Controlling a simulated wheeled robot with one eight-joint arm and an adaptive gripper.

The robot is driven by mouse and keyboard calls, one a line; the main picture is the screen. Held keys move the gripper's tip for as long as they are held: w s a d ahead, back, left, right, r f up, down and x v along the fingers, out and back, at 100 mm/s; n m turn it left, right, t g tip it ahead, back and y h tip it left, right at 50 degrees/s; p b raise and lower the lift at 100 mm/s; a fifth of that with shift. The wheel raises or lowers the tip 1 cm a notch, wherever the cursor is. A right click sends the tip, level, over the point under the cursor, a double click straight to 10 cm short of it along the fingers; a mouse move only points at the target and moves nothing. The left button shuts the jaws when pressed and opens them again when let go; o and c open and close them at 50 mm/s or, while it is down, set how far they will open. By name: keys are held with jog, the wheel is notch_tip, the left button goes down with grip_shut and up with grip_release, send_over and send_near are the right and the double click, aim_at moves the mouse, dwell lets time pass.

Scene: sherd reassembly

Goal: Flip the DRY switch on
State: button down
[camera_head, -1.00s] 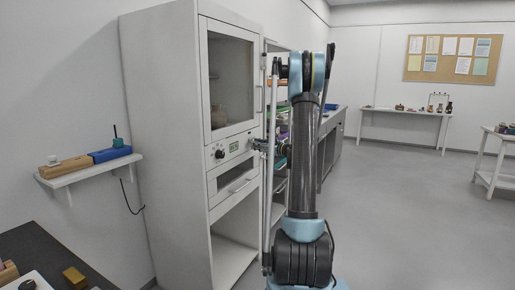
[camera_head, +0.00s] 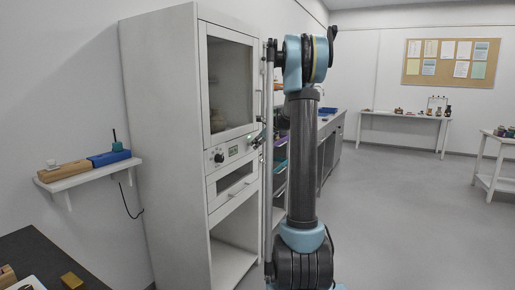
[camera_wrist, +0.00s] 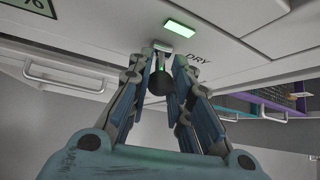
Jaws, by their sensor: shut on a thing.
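The DRY switch (camera_wrist: 158,83) shows in the wrist view as a dark rounded knob on a pale mount under the cabinet panel, beside the printed DRY label (camera_wrist: 200,59). A rectangular indicator (camera_wrist: 180,28) near it glows green. My gripper (camera_wrist: 161,66) has its fingers closed around the switch, one on each side. In the head view my gripper (camera_head: 257,142) is at the right end of the cabinet's control panel (camera_head: 233,150). The switch is too small to make out there.
The tall white cabinet (camera_head: 165,130) has a glass door (camera_head: 230,80) above the panel, a dark dial (camera_head: 219,157) and a small green display (camera_head: 234,151). A wall shelf (camera_head: 90,170) holds blocks at left. Open floor (camera_head: 400,210) lies to the right.

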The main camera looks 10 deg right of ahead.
jog(key=shift+a+r+g+h, duration=0.2)
jog(key=shift+r+g+h, duration=0.1)
jog(key=shift+h, duration=0.1)
jog(key=shift+w, duration=0.1)
jog(key=c, duration=1.4)
grip_release()
jog(key=shift+a, duration=0.1)
jog(key=shift+s+d+r, duration=0.3)
jog(key=shift+d+r, duration=0.05)
jog(key=shift+d, duration=0.05)
jog(key=v, duration=1)
jog(key=shift+s+r, duration=0.1)
jog(key=shift+r, duration=0.3)
